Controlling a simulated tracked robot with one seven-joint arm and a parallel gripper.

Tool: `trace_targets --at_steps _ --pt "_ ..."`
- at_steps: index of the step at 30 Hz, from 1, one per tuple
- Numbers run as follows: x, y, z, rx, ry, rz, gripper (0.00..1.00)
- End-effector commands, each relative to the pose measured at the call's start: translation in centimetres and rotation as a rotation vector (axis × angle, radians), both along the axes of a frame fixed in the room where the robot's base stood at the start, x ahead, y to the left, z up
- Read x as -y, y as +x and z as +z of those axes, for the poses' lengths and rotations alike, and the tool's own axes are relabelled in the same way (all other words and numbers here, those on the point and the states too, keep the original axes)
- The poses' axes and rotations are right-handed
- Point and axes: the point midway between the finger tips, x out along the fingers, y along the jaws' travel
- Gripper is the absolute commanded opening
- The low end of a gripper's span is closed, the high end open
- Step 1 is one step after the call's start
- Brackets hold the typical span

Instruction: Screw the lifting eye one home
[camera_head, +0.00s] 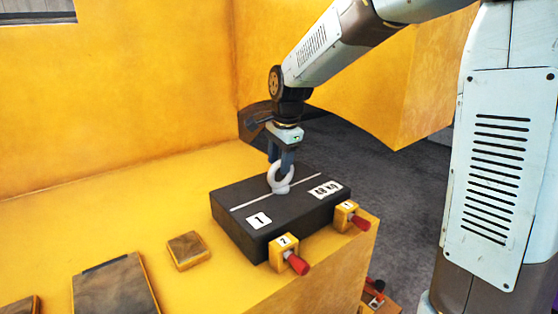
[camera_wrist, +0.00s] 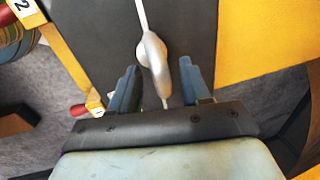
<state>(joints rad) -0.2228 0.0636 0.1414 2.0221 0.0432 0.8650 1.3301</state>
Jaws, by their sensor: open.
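The lifting eye (camera_head: 281,179) is a pale grey ring standing upright on top of a dark block (camera_head: 240,218) marked 1 and 4.8 KG. My gripper (camera_head: 281,160) points down directly over the ring from above. In the wrist view the eye (camera_wrist: 155,62) lies between and just ahead of the two blue fingers of my gripper (camera_wrist: 158,80). The fingers are apart, one on each side, with a gap to the ring. The eye's threaded foot is hidden, so its seating cannot be told.
Two yellow blocks with red knobs, one marked 2 (camera_head: 283,249) and one marked 1 (camera_head: 346,215), sit at the block's front side. A small square plate (camera_head: 187,250) and a larger plate (camera_head: 115,285) lie on the yellow table (camera_head: 150,215). Yellow walls stand behind.

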Motion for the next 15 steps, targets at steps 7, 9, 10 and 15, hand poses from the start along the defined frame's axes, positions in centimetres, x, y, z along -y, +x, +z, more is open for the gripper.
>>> trace_targets --at_steps 7,9,10,15 --pt "0.1 -0.1 1.1 0.003 0.001 0.0 0.47" --pt "0.2 -0.3 2.1 0.004 0.001 0.0 0.47" --pt "0.3 -0.4 2.6 0.004 0.001 0.0 0.47" --pt "0.6 -1.0 5.8 0.003 0.001 0.0 0.47"
